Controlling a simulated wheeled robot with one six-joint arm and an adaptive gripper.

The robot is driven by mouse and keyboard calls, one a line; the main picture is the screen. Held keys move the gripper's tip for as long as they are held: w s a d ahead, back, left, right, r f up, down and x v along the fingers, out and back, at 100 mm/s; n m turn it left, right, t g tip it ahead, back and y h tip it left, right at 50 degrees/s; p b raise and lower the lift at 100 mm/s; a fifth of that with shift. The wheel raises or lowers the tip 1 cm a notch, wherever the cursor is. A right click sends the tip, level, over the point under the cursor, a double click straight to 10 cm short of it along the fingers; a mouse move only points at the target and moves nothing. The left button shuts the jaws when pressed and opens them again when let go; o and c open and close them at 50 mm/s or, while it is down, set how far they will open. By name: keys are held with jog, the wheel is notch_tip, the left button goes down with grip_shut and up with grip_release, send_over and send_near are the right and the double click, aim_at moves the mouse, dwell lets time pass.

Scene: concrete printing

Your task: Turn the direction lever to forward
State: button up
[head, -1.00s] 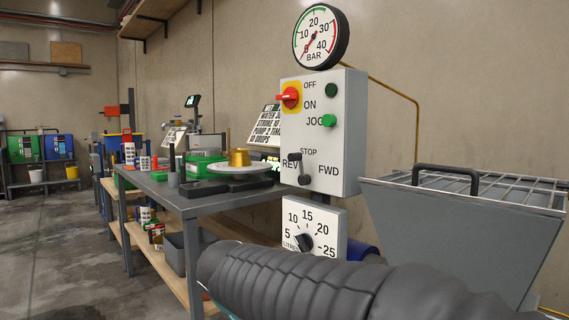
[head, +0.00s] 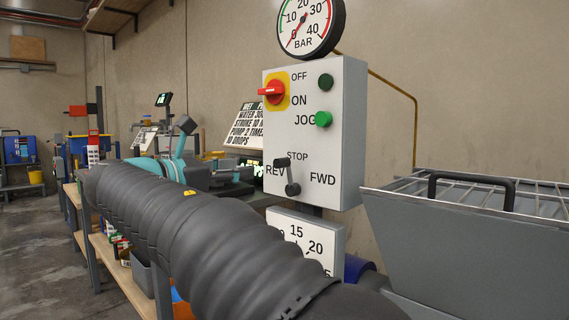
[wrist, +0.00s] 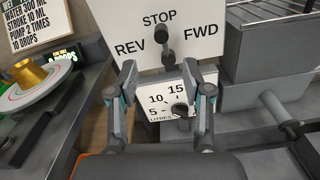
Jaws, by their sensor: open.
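The direction lever (head: 286,176) is a dark handle on the white control box (head: 348,130). It points up and slightly left, near STOP, with REV to its left and FWD to its right. In the wrist view the lever (wrist: 164,44) stands just beyond and between my fingertips, not visibly touched. My gripper (wrist: 158,72) is open and empty, its two fingers spread below the lever. In the head view my arm crosses the lower foreground, with teal gripper parts left of the box; the fingertips are hard to make out there.
A red switch (head: 272,92) and a green JOG button (head: 323,119) sit above the lever. A litres dial (wrist: 178,110) is below it. A grated hopper (head: 465,235) stands to the right. A turntable with a brass piece (wrist: 30,75) lies left.

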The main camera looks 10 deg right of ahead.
aim_at(276, 163)
jog(key=x, duration=1.3)
